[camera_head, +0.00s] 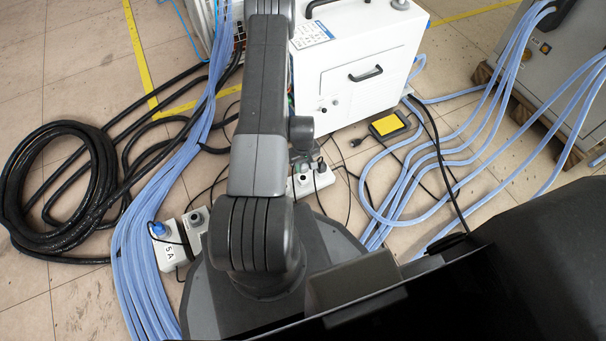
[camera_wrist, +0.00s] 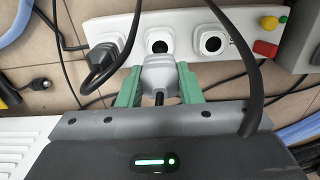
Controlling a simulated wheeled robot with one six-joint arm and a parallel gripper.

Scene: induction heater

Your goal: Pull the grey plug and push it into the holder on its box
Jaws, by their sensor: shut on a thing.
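In the wrist view, my gripper (camera_wrist: 160,68) has its green fingers shut on the grey plug (camera_wrist: 158,80), one finger on each side. A dark cable leaves the plug's near end. The plug's far end is close to a white box (camera_wrist: 184,20) with round dark-centred sockets, just below the middle socket (camera_wrist: 158,43). I cannot tell whether it touches the box. Another such socket (camera_wrist: 212,41) is to the right and looks empty. In the head view, my arm hides most of the gripper, and the white box (camera_head: 323,178) shows partly beside it.
A black plug (camera_wrist: 103,58) with a thick cable sits in the box left of the grey plug. Another cable loops in front on the right. A red button (camera_wrist: 265,48) is at the box's right end. A white cabinet (camera_head: 350,75), blue hoses (camera_head: 420,165) and a yellow-topped pedal (camera_head: 389,124) stand nearby.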

